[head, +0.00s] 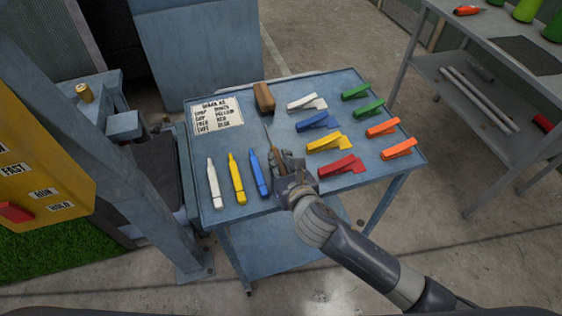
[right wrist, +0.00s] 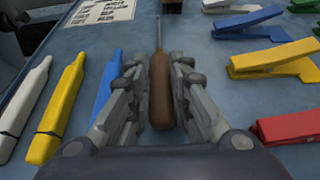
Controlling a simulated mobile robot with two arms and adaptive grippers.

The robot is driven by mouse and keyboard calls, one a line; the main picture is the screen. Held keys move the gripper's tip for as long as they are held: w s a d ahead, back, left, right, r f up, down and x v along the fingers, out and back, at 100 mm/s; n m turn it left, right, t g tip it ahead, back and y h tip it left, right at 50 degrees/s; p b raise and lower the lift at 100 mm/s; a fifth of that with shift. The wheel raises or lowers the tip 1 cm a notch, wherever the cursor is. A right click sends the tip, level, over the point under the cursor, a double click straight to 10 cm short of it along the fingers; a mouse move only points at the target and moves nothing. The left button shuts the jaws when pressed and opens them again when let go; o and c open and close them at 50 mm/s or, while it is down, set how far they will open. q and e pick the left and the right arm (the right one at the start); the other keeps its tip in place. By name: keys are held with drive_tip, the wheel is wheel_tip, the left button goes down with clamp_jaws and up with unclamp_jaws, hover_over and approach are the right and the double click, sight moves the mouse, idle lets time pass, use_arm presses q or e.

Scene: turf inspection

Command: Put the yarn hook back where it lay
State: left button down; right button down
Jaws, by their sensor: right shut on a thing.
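The yarn hook has a brown wooden handle (right wrist: 161,92) and a thin metal shaft pointing away from me; its shaft also shows in the head view (head: 268,138). My right gripper (right wrist: 160,85) has its fingers on both sides of the handle and is shut on it. In the head view the right gripper (head: 289,172) is over the front middle of the blue table (head: 237,247), between the blue marker and the red clip. I cannot tell whether the hook touches the table top. My left gripper is not in view.
White, yellow and blue markers (head: 237,180) lie left of the gripper. Several coloured clips (head: 342,166) lie to the right. A printed card (head: 217,115) and a brown block (head: 264,97) are at the back. A yellow control box (head: 40,160) stands at the left.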

drive_tip(key=shift+f, duration=0.15)
drive_tip(key=c, duration=1.5)
unclamp_jaws()
drive_tip(key=shift+o, duration=0.2)
drive_tip(key=shift+r, duration=0.2)
drive_tip(key=v, duration=1.2)
